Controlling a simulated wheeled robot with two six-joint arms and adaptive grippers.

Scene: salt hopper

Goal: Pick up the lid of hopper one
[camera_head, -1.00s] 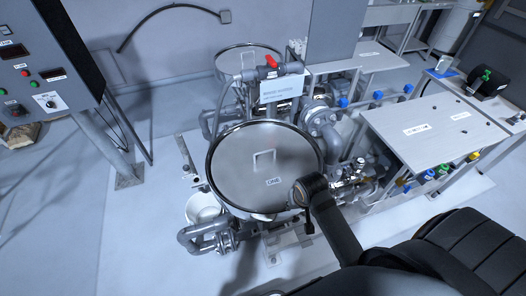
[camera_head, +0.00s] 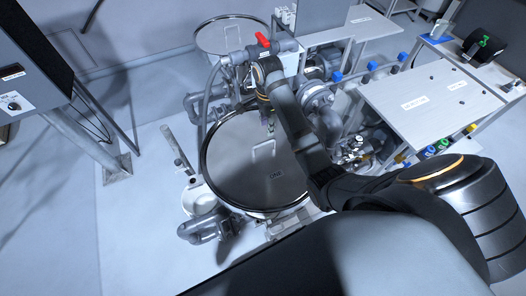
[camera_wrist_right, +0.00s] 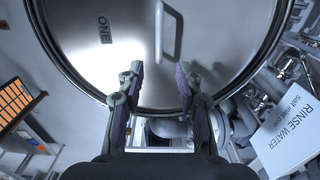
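The round steel lid (camera_head: 232,170) of hopper one sits on its hopper, with a bar handle (camera_head: 264,150) standing near its middle and a small label. In the right wrist view the lid (camera_wrist_right: 215,60) reads "ONE", and its handle (camera_wrist_right: 168,32) lies beyond my fingertips. My right gripper (camera_head: 269,128) is over the back part of the lid, near the handle. In the right wrist view my right gripper (camera_wrist_right: 160,82) is open, with nothing between its fingers. The handle is apart from the fingers. My left gripper is not in view.
A second lidded hopper (camera_head: 226,38) stands behind, with a red-handled valve (camera_head: 263,40) on pipework beside it. A "RINSE WATER" sign (camera_wrist_right: 288,135) is close to the right gripper. A steel table (camera_head: 430,105) stands at right, a control cabinet (camera_head: 30,65) at left. A white bucket (camera_head: 199,199) is left of hopper one.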

